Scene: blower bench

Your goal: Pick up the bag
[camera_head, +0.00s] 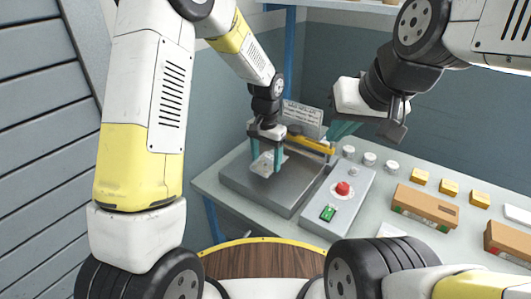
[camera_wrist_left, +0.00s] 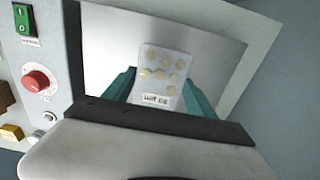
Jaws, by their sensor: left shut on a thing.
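The bag (camera_head: 263,167) is small and pale, and hangs at the teal fingertips of my left gripper (camera_head: 268,158), over the grey plate of the bench machine. In the left wrist view the bag (camera_wrist_left: 161,70) is clear, with several round tan pieces and a printed label at its near end. The teal fingers of my left gripper (camera_wrist_left: 160,92) are on both sides of it, shut on it. I cannot tell if the bag touches the plate. My right gripper (camera_head: 342,129) is further right, its teal fingers partly hidden behind its wrist; its opening is unclear.
The grey machine plate (camera_head: 240,184) sits on the pale bench. To its right is a control box (camera_head: 325,211) with a red knob (camera_head: 342,188) and green switch (camera_head: 328,213). Brown boxes (camera_head: 424,205), yellow blocks (camera_head: 449,187) and white knobs (camera_head: 370,158) stand further right. A round wooden stool (camera_head: 262,262) is in front.

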